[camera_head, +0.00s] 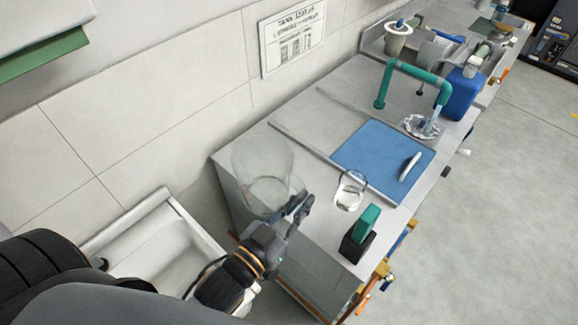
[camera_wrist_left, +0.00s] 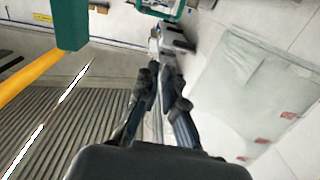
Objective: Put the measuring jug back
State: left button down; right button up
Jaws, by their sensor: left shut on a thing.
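The measuring jug (camera_head: 262,168) is a large clear vessel in the head view, upright or nearly so, at the left end of the grey counter (camera_head: 322,135). My left gripper (camera_head: 297,207) is at its lower right side and is shut on it. I cannot tell whether the jug's base touches the counter. In the left wrist view the two dark fingers (camera_wrist_left: 168,92) are close together; the clear jug is hard to make out there. My right gripper is not in view.
A small clear beaker (camera_head: 350,190) and a green-and-black block (camera_head: 362,232) stand near the counter's front edge. A blue mat (camera_head: 372,152) bears a white curved item (camera_head: 410,166). Behind are a teal pipe (camera_head: 418,72) and blue container (camera_head: 460,95). A white basin (camera_head: 158,240) is left.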

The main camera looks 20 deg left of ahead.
pick_arm(q)
jog(key=d+r+m+g+h+p, duration=0.2)
jog(key=d+r+m+h+p, duration=0.15)
jog(key=p, duration=0.35)
pick_arm(e)
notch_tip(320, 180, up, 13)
jog(key=p, duration=0.5)
pick_arm(q)
jog(key=w+a+f+h+b, duration=0.1)
jog(key=w+a+f+b, duration=0.1)
jog(key=w+f+b, duration=0.2)
jog(key=w+a+f+m+g+h+b, duration=0.1)
jog(key=w+a+f+b, duration=0.1)
jog(key=w+f+b, duration=0.2)
jog(key=w+a+f+g+h+b, duration=0.1)
jog(key=w+a+f+b, duration=0.1)
jog(key=w+f+b, duration=0.2)
jog(key=shift+w+a+f+m+h+b, duration=0.1)
jog(key=shift+a+f+m+h+b, duration=0.1)
jog(key=shift+f+b, duration=0.6)
jog(key=shift+a+f+m+h+b, duration=0.15)
jog(key=shift+f+b, duration=0.4)
jog(key=shift+b, duration=0.35)
jog(key=shift+r, duration=0.1)
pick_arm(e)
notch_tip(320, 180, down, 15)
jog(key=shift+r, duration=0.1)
